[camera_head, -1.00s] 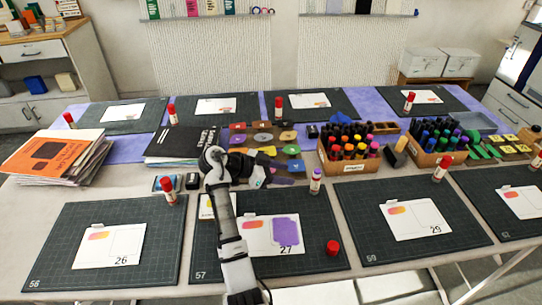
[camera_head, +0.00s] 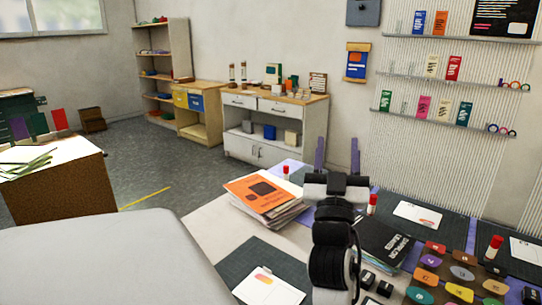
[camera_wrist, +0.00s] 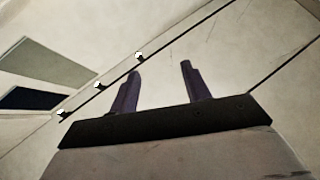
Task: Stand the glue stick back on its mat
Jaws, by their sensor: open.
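My gripper (camera_head: 338,156) is raised over the back left of the table, its two purple fingers upright and apart with nothing between them. The fingers also show empty in the wrist view (camera_wrist: 160,70). Red-capped glue sticks stand at the far left (camera_head: 286,172), behind the black book (camera_head: 372,204) and at the right (camera_head: 495,247). Which one the task means cannot be told. Dark cutting mats show at the front (camera_head: 240,258) and back right (camera_head: 455,232), with white cards on them. My arm hides part of the table.
A stack of papers with an orange cover (camera_head: 265,193) and a black book (camera_head: 388,240) lie near my arm. Coloured pieces (camera_head: 462,272) fill the lower right. A white cabinet (camera_head: 270,125) and wall shelves (camera_head: 450,80) stand behind. Open floor (camera_head: 150,165) lies left.

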